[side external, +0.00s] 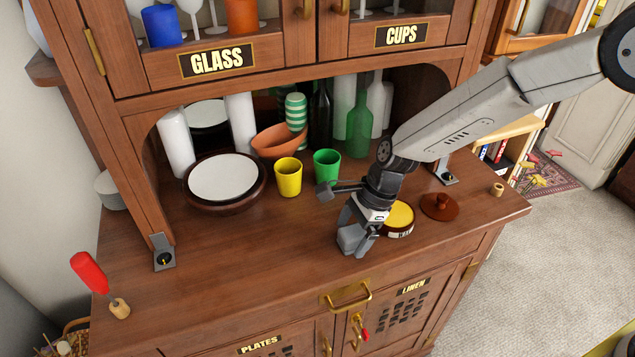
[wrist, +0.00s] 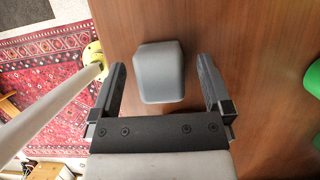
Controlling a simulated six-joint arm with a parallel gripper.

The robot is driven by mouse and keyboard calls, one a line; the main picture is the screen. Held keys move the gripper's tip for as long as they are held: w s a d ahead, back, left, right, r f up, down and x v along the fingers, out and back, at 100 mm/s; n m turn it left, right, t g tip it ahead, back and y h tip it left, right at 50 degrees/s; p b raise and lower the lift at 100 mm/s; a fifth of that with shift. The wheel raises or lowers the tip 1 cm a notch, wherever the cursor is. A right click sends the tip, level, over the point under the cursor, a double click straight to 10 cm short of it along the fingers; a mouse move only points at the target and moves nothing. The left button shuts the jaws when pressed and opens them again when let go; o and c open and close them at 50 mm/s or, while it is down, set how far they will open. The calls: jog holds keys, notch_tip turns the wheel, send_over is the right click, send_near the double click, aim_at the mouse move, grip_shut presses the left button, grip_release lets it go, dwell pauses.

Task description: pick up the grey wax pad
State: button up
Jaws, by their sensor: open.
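The grey wax pad (wrist: 160,72) is a smooth, rounded grey block lying on the brown wooden counter in the wrist view. My gripper (wrist: 162,64) is open, with one dark finger to the left of the pad and one to the right. Gaps show between the pad and both fingers. In the side external view my gripper (side external: 356,232) points down near the counter's front edge; there I cannot clearly tell the pad from the grey fingers.
A tin of yellow wax (side external: 399,215) stands just right of my gripper, with a brown lid (side external: 440,206) beyond it. Yellow (side external: 288,177) and green (side external: 327,165) cups stand behind. A red-handled tool (side external: 90,273) is at the left. The counter's left-middle is clear.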

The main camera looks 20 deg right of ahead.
dwell(0.4)
jog(key=c, duration=1.3)
jog(key=shift+c, duration=0.2)
jog(key=shift+r, duration=0.15)
jog(key=shift+r, duration=0.55)
jog(key=s+d+r, duration=0.2)
jog(key=s+r, duration=0.3)
jog(key=s, duration=0.1)
jog(key=s+d+r, duration=0.3)
jog(key=s+r, duration=0.3)
jog(key=shift+s+d+r, duration=0.25)
jog(key=shift+s+d, duration=0.1)
jog(key=shift+s, duration=0.05)
